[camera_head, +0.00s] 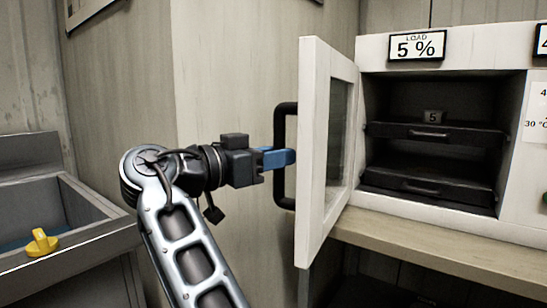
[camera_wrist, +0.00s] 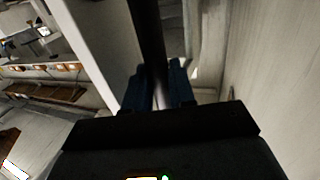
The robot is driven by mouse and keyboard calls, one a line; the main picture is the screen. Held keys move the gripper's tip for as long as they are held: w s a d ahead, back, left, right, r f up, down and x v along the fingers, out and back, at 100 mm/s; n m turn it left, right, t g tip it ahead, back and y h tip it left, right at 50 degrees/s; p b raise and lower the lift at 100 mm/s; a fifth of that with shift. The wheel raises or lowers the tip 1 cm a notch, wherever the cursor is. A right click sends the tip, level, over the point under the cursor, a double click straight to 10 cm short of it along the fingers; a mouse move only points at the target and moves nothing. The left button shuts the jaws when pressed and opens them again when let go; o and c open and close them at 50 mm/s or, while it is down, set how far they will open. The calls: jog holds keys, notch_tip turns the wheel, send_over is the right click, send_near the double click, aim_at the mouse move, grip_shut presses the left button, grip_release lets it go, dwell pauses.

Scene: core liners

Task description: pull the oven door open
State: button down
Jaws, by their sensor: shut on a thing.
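The white oven door (camera_head: 314,150) stands swung wide open on the left side of the white oven (camera_head: 455,45) in the head view. Its window faces the oven's opening. The black bar handle (camera_head: 283,150) is on the door's outer face. My gripper (camera_head: 285,157) has its blue fingers shut on the handle. In the wrist view the dark handle bar (camera_wrist: 147,40) runs between the two blue fingers (camera_wrist: 158,88), with the pale door edge (camera_wrist: 90,50) to its left.
Inside the oven are two dark trays (camera_head: 430,135), the upper with a "5" tag. A wooden counter (camera_head: 440,250) lies under the oven. A wall (camera_head: 235,80) stands behind my gripper.

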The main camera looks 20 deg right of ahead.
jog(key=shift+w+d+r, duration=0.1)
jog(key=shift+d, duration=0.55)
jog(key=c, duration=1.4)
grip_release()
jog(key=shift+o, duration=1.1)
jog(key=shift+d, duration=0.2)
jog(key=shift+o, duration=0.8)
jog(key=shift+a, duration=0.2)
jog(key=shift+a, duration=0.1)
jog(key=v, duration=0.7)
jog(key=shift+a, duration=0.3)
